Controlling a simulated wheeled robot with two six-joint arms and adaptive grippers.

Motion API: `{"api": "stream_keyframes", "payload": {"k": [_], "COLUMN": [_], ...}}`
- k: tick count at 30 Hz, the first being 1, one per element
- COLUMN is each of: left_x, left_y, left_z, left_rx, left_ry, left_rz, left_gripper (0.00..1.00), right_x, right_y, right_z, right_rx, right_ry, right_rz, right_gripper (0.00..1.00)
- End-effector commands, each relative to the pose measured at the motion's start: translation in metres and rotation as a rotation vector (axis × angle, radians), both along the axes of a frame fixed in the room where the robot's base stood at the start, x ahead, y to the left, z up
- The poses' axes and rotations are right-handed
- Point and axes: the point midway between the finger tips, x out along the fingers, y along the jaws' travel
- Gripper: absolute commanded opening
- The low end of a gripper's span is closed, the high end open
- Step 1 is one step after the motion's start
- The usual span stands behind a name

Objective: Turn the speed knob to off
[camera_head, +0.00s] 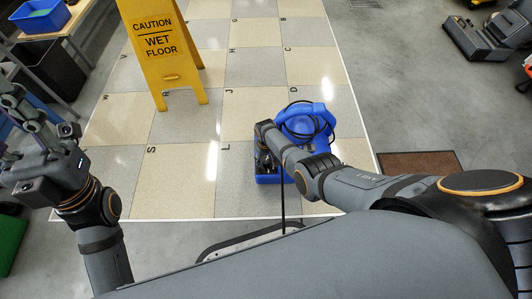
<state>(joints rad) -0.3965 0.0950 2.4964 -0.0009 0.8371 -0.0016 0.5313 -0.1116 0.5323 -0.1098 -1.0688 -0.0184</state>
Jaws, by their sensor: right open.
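A blue floor machine (305,116) with a black cord looped over its top stands on the tiled floor, right of the middle. My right arm reaches in from the right across it. My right gripper (264,166) is at the machine's left front side, pointing down; it is open, though its fingers are small and dark here. I cannot make out the speed knob; the gripper and arm cover that part of the machine. I cannot tell whether the gripper touches it. My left gripper (20,150) is raised at the far left, away from the machine, and its finger gap is unclear.
A yellow wet floor sign (160,52) stands left of the machine. A brown mat (420,165) lies to the right. A blue bin (40,16) sits on a table at the upper left. Grey equipment (480,42) stands at the upper right. The tiles behind the machine are clear.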

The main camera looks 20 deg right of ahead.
Motion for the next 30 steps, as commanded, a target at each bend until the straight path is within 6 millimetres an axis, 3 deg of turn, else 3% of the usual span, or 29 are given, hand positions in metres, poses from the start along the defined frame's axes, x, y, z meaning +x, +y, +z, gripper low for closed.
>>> {"api": "stream_keyframes", "payload": {"k": [5,18,30], "left_x": [0.000,0.000,0.000], "left_y": [0.000,0.000,0.000], "left_z": [0.000,0.001,0.001], "left_rx": [0.002,0.003,0.003], "left_ry": [-0.001,-0.002,-0.002], "left_rz": [0.000,-0.001,-0.001], "left_gripper": [0.40,0.40,0.40], "right_x": [-0.001,-0.001,-0.002], "right_y": [0.000,0.000,0.000], "right_z": [0.020,0.103,0.114], "right_rx": [0.000,0.001,0.000], "right_ry": [-0.003,-0.001,0.002], "right_rz": [-0.001,0.001,0.000], "right_gripper": [0.53,0.53,0.53]}}
